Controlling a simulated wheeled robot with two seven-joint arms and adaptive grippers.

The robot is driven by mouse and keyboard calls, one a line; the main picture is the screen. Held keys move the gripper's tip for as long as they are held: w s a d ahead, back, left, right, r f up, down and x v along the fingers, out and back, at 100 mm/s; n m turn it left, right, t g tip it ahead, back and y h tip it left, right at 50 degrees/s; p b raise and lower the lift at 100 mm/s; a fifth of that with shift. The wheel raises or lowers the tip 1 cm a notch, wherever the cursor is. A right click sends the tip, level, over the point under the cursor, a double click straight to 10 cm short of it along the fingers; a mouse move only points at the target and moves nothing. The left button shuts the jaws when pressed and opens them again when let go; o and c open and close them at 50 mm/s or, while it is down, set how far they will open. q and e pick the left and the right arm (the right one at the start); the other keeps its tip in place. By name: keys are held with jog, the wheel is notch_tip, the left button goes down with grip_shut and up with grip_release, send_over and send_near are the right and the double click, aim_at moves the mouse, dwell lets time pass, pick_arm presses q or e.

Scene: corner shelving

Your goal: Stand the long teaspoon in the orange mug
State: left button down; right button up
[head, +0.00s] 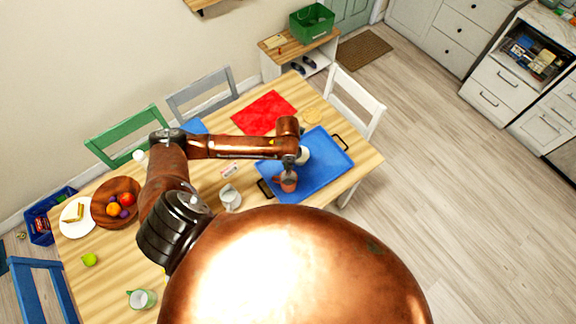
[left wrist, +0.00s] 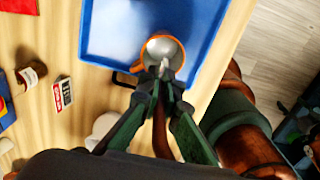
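The orange mug (head: 288,186) stands upright at the near left part of the blue tray (head: 328,172). In the left wrist view the mug (left wrist: 178,52) shows its open mouth just beyond my fingertips. My left gripper (head: 290,165) is directly above the mug, pointing down. In the left wrist view its fingers (left wrist: 162,76) come together at the tips around a thin grey piece, which looks like the long teaspoon (left wrist: 164,66). The spoon's lower end is hard to make out against the mug's inside. My right gripper is in neither view.
A white mug (head: 230,198) and a small box (head: 230,170) are left of the tray. A red cloth (head: 264,112) lies behind. A fruit bowl (head: 104,214) is at the left.

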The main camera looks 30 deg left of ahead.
pick_arm(q)
jog(key=shift+f+b, duration=0.55)
jog(key=shift+f, duration=0.85)
notch_tip(320, 180, down, 4)
jog(key=shift+f+b, duration=0.1)
jog(key=shift+b, duration=0.9)
jog(key=c, duration=2.1)
grip_release()
